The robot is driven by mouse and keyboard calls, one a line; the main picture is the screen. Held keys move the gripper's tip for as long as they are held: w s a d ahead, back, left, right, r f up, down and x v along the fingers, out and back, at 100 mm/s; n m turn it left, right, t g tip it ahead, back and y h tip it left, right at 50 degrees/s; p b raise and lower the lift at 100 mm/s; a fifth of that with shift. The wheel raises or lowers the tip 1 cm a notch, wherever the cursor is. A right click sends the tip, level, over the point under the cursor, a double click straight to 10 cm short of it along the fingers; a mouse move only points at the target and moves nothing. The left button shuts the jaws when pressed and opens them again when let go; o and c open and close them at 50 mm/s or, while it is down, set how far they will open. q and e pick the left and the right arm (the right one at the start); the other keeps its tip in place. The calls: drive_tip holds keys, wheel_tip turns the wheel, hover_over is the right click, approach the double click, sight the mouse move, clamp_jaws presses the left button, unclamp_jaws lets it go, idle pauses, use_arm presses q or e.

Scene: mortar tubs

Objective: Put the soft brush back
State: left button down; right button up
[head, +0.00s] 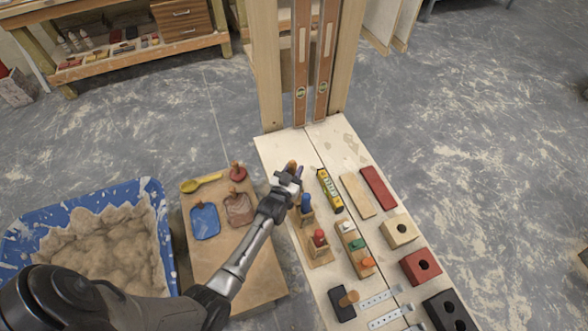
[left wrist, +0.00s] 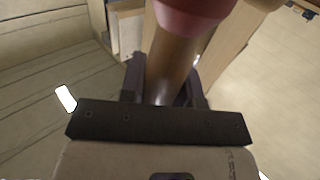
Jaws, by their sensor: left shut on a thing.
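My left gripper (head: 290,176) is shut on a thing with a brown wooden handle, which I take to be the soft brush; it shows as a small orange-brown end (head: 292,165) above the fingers. In the left wrist view the handle (left wrist: 172,70) stands between the fingers, with a pinkish-red part at the top edge. The gripper is over the left edge of the pale bench, at the far end of a wooden rack (head: 318,254). The rack holds a blue-topped tool (head: 306,203) and a red-topped tool (head: 319,237). The brush's lower end is hidden. My right gripper is out of view.
A yellow level (head: 329,190), a block with coloured knobs (head: 347,227), red and black bricks (head: 421,266) and metal ties (head: 380,298) lie right of the rack. A board with trowels (head: 204,221) and a blue mortar tub (head: 150,188) are left. Tall wooden posts (head: 267,75) stand behind.

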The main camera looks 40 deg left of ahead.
use_arm(q)
drive_tip(key=shift+f, duration=0.35)
drive_tip(key=c, duration=0.8)
unclamp_jaws()
drive_tip(key=shift+o, duration=0.2)
drive_tip(key=shift+s, duration=0.1)
drive_tip(key=shift+s+d, duration=0.1)
drive_tip(key=shift+s, duration=0.2)
drive_tip(key=p+v, duration=0.2)
drive_tip(key=v, duration=1.1)
